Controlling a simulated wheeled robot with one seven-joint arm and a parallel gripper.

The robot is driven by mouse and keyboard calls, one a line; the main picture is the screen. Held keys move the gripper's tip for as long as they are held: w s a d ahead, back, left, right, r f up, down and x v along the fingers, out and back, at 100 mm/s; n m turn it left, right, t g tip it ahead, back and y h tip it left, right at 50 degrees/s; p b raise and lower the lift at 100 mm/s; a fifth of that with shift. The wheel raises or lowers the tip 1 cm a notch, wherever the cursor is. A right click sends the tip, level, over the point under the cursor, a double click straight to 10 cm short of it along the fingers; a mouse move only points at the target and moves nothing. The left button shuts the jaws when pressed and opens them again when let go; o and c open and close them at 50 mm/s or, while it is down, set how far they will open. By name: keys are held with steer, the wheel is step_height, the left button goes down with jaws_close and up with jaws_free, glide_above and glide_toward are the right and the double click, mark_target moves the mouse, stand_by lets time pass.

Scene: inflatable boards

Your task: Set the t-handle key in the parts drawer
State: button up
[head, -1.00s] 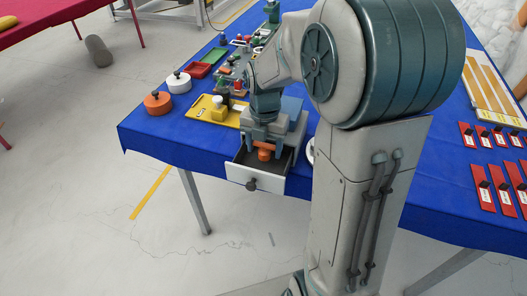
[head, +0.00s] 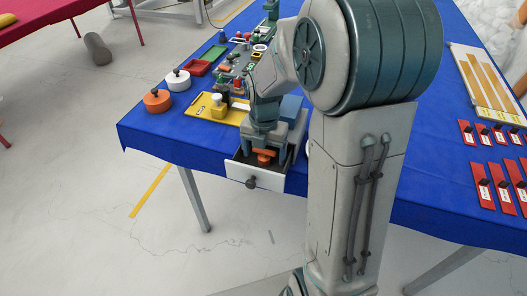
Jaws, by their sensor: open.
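The parts drawer (head: 272,181) is pulled out at the table's front edge, with a white front, a dark round knob and a dark interior. An orange piece (head: 266,157), which looks like the t-handle key, is in the drawer opening, right below my gripper (head: 265,150). My gripper points down over the drawer, and its jaws are open around or just above the orange piece. Whether the fingers touch it, and whether it rests on the drawer floor, I cannot tell. The key's lower part is hidden.
A yellow tray (head: 211,108), an orange round container (head: 157,100) and a white one (head: 178,79) stand left on the blue table (head: 150,135). Red labelled plates (head: 483,190) lie at the right. My arm hides the table's middle.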

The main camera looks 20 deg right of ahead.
step_height(320, 180, up, 11)
steer(key=s+m+t, duration=0.1)
steer(key=s+m, duration=0.6)
steer(key=m, duration=0.7)
steer(key=s+a+f+m+t, duration=0.1)
steer(key=s+m+t, duration=0.1)
steer(key=s+m, duration=0.6)
steer(key=shift+s+a+m, duration=0.15)
steer(key=shift+s+m, duration=0.15)
steer(key=shift+m, duration=3.1)
